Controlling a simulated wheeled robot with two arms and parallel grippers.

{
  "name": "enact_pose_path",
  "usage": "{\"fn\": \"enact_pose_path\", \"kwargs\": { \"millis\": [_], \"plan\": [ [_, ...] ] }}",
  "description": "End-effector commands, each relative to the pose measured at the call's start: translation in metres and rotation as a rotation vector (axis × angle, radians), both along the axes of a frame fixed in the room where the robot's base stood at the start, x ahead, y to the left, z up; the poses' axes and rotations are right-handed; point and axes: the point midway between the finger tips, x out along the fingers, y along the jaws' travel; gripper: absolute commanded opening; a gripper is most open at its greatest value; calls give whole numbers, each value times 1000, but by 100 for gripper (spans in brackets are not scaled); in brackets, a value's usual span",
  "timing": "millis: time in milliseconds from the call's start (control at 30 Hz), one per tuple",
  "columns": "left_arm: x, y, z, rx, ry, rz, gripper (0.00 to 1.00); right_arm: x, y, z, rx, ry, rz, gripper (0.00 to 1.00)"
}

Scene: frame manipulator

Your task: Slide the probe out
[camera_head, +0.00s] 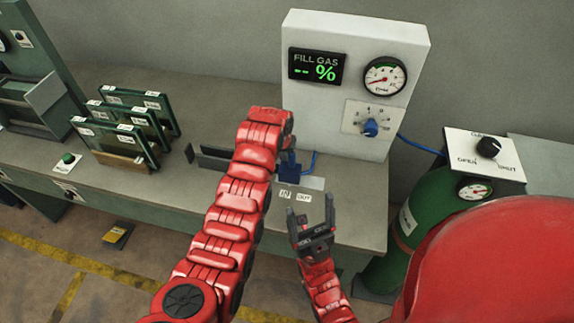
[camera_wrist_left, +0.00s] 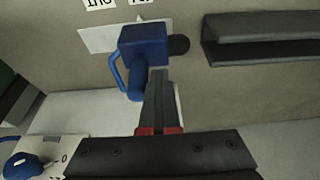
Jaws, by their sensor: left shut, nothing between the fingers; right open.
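The blue probe (camera_head: 289,168) sits on the bench beside the IN and OUT labels, partly hidden by my left wrist in the head view. In the left wrist view the probe (camera_wrist_left: 144,45) is a blue block with a rounded handle and a blue cable. My left gripper (camera_wrist_left: 158,75) is shut and empty, its fingertips right at the probe's lower edge; I cannot tell whether they touch. My right gripper (camera_head: 314,220) is open and empty, in front of the bench edge, below the labels.
The white fill gas panel (camera_head: 340,95) with display, gauge and dial stands behind the probe. A green gas cylinder (camera_head: 440,205) is at the right. Several framed panels (camera_head: 125,130) stand on the bench at the left. A dark rail (camera_wrist_left: 260,40) lies beside the probe.

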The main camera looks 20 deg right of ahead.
Motion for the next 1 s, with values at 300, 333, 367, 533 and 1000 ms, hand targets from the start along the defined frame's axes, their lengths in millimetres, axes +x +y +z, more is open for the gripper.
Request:
{"fn": "enact_pose_path", "kwargs": {
  "millis": [300,333,367,533,1000],
  "plan": [
    [-7,-11,-1,0,1,-4,0,0,0,-3,0,0,0,81],
    [-8,-11,-1,0,1,-2,0,0,0,-4,0,0,0,81],
    [-8,-12,-1,0,1,-2,0,0,0,-4,0,0,0,81],
    [-12,-17,-1,0,1,-2,0,0,0,-6,0,0,0,81],
    [-20,-30,-1,0,0,-1,0,0,0,-10,0,0,0,81]
  ]
}}
